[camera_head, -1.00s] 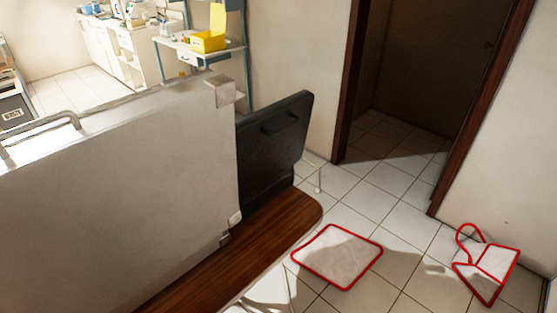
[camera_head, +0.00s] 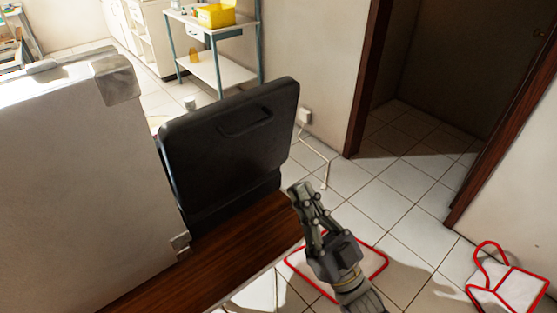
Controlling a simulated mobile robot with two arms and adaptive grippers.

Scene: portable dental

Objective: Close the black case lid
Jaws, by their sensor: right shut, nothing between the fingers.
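The black case (camera_head: 232,140) stands on the wooden table with its lid raised upright, a handle on the face toward me. Its lower part is partly hidden behind the big pale case lid on the left. My right gripper (camera_head: 302,190) is shut and empty, at the table's right end, just right of and below the black lid. A small gap seems to lie between them. My left gripper is not in view.
A large pale metal case lid (camera_head: 75,190) stands upright on the wooden table (camera_head: 235,262), left of the black case. A red-edged white mat (camera_head: 372,262) and a red-edged bag (camera_head: 508,290) lie on the floor. A shelf (camera_head: 215,70) with a yellow box stands behind.

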